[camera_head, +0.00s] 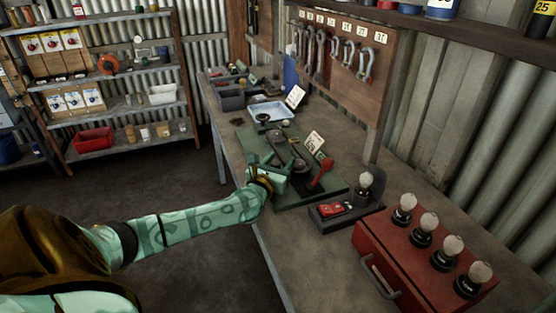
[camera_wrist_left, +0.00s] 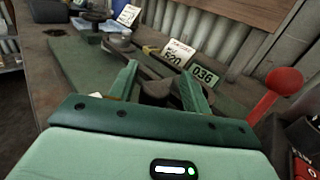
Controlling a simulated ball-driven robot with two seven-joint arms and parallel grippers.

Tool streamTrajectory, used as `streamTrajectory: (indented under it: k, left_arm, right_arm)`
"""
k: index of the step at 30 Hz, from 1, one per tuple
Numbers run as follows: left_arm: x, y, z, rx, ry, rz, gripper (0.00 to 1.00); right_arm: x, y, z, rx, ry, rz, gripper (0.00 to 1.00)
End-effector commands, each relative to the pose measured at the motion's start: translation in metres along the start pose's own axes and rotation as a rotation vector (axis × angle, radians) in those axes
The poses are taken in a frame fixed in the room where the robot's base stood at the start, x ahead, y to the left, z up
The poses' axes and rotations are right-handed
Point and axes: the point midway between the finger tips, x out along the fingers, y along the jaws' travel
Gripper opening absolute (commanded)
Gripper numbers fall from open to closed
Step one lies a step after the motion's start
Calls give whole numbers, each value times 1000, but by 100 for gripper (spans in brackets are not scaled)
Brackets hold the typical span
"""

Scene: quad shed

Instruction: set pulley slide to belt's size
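A green belt rig with a base plate (camera_head: 252,142) lies on the workbench. A dark belt (camera_wrist_left: 150,66) runs around a far pulley (camera_head: 277,133) and towards a near one, which my left gripper partly hides. My left gripper (camera_head: 287,168) is over the near end of the rig. In the wrist view its fingers (camera_wrist_left: 160,88) stand apart, with a dark rounded part between them; contact with it cannot be told. A white card reading 520 (camera_wrist_left: 176,53) and a green plate reading 036 (camera_wrist_left: 203,75) stand behind. A red-knobbed lever (camera_head: 323,170) rises at the right. My right gripper is out of view.
A lamp stand with a red switch (camera_head: 333,209) and a red box (camera_head: 400,262) with several bulbs stand to the right. A blue tray (camera_head: 272,112) and grey bins (camera_head: 236,97) stand beyond the rig.

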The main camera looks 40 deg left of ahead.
Motion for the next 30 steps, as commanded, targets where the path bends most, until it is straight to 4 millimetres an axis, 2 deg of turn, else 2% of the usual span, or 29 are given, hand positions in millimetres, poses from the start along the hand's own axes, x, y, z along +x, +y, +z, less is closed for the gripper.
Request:
streamTrajectory:
  k: [7,11,14,24,30]
  left_arm:
    - [-1,1,1,1,-1,2,48]
    - [-13,1,2,2,0,0,48]
    - [-34,1,3,1,1,0,48]
    - [-125,0,1,1,3,0,48]
    - [-155,0,1,-1,0,1,48]
  right_arm:
    - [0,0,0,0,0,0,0]
    - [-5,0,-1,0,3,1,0]
    - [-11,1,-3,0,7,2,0]
    - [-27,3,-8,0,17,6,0]
    - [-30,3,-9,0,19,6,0]
